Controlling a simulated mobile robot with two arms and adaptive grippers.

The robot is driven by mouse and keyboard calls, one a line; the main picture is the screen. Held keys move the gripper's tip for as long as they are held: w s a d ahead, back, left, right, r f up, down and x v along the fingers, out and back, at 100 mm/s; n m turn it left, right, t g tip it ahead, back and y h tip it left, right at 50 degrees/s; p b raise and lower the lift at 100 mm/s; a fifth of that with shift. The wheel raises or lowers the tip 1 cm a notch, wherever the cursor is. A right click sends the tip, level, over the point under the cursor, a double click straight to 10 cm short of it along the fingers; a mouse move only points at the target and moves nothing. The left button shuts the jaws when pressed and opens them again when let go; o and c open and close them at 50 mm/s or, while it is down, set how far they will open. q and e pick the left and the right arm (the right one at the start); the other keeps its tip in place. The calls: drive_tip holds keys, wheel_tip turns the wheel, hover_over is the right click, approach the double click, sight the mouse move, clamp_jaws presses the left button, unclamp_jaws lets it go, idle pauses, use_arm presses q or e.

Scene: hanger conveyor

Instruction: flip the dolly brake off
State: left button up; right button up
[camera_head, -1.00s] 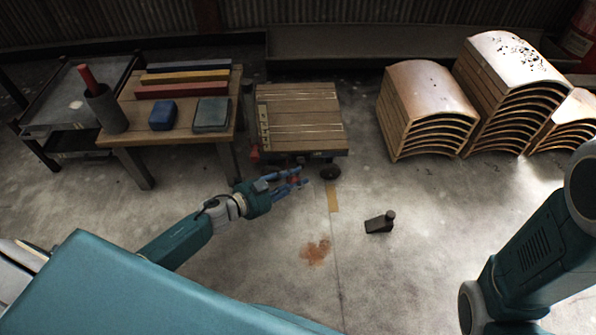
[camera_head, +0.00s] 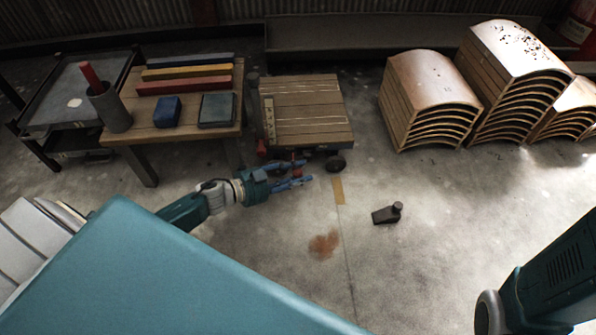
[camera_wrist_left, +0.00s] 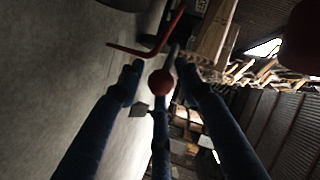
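The dolly (camera_head: 305,112) is a low wooden-topped platform with a dark wheel (camera_head: 335,163) at its front right corner. My left gripper (camera_head: 303,174) is at the dolly's front edge, left of that wheel, with blue fingers spread and pointing right. In the left wrist view, the open fingers (camera_wrist_left: 158,85) reach towards a bent red lever (camera_wrist_left: 150,48), likely the brake. A red ball (camera_wrist_left: 160,83) shows between the fingers; contact with them cannot be told. Another red part (camera_head: 261,148) sits at the dolly's front left corner. My right gripper is out of view.
A wooden table (camera_head: 180,137) with coloured bars and blocks stands left of the dolly. A dark wedge (camera_head: 386,214) lies on the open floor at the right. Stacked curved wooden pieces (camera_head: 430,90) stand farther back right.

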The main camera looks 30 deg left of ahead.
use_arm(q)
drive_tip(key=shift+o, duration=0.3)
drive_tip(key=shift+a+f, duration=0.1)
drive_tip(key=shift+a, duration=0.1)
drive_tip(key=v, duration=1.2)
drive_tip(key=shift+d, duration=0.1)
